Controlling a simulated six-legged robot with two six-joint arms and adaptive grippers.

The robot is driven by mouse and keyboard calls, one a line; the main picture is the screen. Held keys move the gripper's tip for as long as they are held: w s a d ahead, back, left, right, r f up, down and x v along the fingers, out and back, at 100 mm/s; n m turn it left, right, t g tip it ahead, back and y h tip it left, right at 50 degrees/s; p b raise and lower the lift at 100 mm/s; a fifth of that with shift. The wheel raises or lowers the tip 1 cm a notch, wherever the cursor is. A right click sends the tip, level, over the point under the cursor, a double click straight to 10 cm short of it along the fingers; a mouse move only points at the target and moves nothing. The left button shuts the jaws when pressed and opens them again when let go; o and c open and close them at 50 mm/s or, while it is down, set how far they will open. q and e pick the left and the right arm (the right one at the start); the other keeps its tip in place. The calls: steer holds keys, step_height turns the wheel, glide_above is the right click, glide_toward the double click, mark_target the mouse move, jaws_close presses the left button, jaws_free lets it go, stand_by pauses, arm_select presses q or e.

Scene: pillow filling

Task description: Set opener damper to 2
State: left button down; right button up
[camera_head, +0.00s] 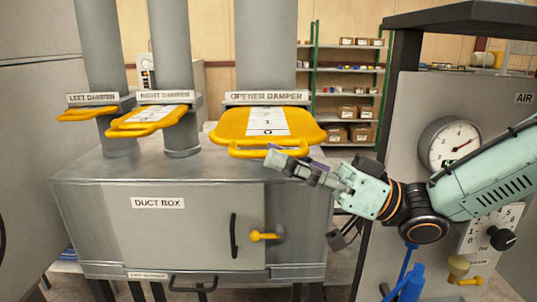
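The opener damper (222,128) is a yellow sliding plate with a looped front handle, under the sign OPENER DAMPER (266,97). It sticks out from the wide grey duct. Its white scale strip (267,121) shows 0 nearest the handle, then 1, with a partly visible figure at the duct edge that looks like 2. My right gripper (273,156) reaches in from the right, with its fingertips at the front bar of the handle. Whether the fingers close around the bar or only touch it is unclear. My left gripper is out of view.
The left damper (88,114) and right damper (150,121) stick out of narrower ducts to the left. The duct box (105,235) lies below, with a door handle and yellow latch. A grey cabinet (408,150) with a gauge (452,144) and dial (502,239) stands right.

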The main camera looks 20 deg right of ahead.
steer(key=shift+w+a+r, duration=0.3)
steer(key=shift+w+a, duration=0.35)
steer(key=shift+a, duration=0.1)
steer(key=shift+s+a+r, duration=0.15)
steer(key=shift+a+r, duration=0.05)
steer(key=shift+a, duration=0.25)
steer(key=shift+d, duration=0.15)
steer(key=shift+d+f, duration=0.1)
steer(key=shift+d, duration=0.05)
steer(key=shift+c, duration=1.1)
steer(key=shift+a, duration=0.2)
jaws_close()
